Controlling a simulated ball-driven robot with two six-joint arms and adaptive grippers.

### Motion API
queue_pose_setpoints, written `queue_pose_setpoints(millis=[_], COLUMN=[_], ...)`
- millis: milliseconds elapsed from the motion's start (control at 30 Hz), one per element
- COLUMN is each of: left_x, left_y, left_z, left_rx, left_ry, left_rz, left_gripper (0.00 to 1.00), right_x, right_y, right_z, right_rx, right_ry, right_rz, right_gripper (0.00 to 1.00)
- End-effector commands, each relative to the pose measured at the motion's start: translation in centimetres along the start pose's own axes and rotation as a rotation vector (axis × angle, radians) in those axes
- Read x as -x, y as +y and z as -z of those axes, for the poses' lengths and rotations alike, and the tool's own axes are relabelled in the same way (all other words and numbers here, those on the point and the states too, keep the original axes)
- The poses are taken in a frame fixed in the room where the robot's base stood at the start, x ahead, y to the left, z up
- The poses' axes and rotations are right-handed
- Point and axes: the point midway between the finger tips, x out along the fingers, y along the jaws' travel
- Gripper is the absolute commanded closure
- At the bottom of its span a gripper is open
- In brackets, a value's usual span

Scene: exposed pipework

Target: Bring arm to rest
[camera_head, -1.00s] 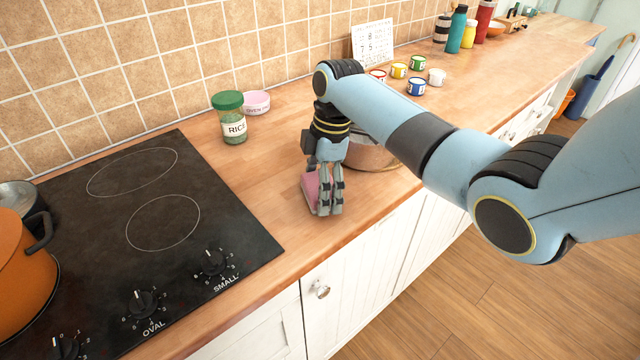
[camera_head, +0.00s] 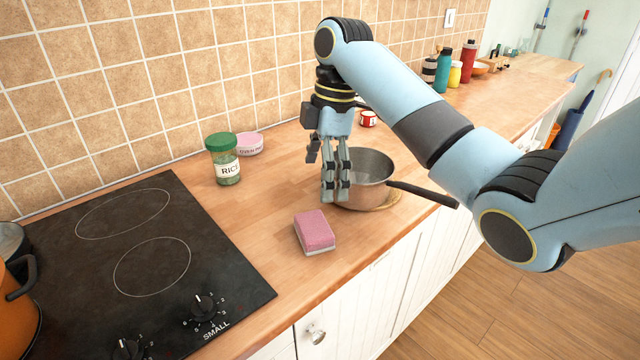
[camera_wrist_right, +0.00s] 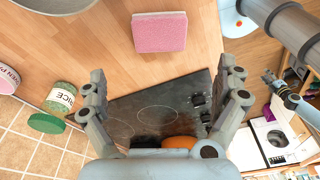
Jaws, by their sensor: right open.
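My right gripper (camera_head: 336,185) hangs fingers-down above the wooden counter, in front of the saucepan and just beyond a pink sponge (camera_head: 316,231). In the right wrist view its two fingers (camera_wrist_right: 164,100) are spread wide with nothing between them. The sponge lies flat on the counter, apart from the fingers, and also shows in the wrist view (camera_wrist_right: 160,32).
A saucepan (camera_head: 366,172) stands behind my right gripper, its handle pointing right. A rice jar (camera_head: 222,160) and a pink tub (camera_head: 249,144) stand near the tiled wall. A black hob (camera_head: 140,250) with an orange pot (camera_head: 18,310) is at left. Bottles (camera_head: 444,68) stand farther back.

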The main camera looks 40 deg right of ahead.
Motion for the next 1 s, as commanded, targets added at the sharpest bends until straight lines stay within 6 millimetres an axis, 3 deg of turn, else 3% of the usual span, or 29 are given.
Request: queue_pose_setpoints(millis=[433, 567, 667, 800, 1000], left_x=[0.0, 0.0, 0.0, 0.0, 0.0], left_y=[0.0, 0.0, 0.0, 0.0, 0.0], left_z=[0.0, 0.1, 0.1, 0.2, 0.0], left_rx=[0.000, 0.000, 0.000, 0.000, 0.000], left_ry=[0.001, 0.001, 0.001, 0.002, 0.000], left_rz=[0.000, 0.000, 0.000, 0.000, 0.000], left_gripper=[0.60, 0.60, 0.60, 0.60, 0.60], right_x=[0.0, -1.2, -3.5, -6.3, -6.5], right_y=[0.0, -1.2, -4.4, -11.0, -17.6], right_z=[0.0, -0.2, -0.5, -1.3, -2.2], right_rx=[-0.001, -0.044, -0.161, -0.425, -0.713], right_ry=[0.000, -0.012, -0.032, -0.041, -0.007], right_rz=[0.000, -0.009, -0.045, -0.139, -0.241], right_gripper=[0.00, 0.00, 0.00, 0.00, 0.00])
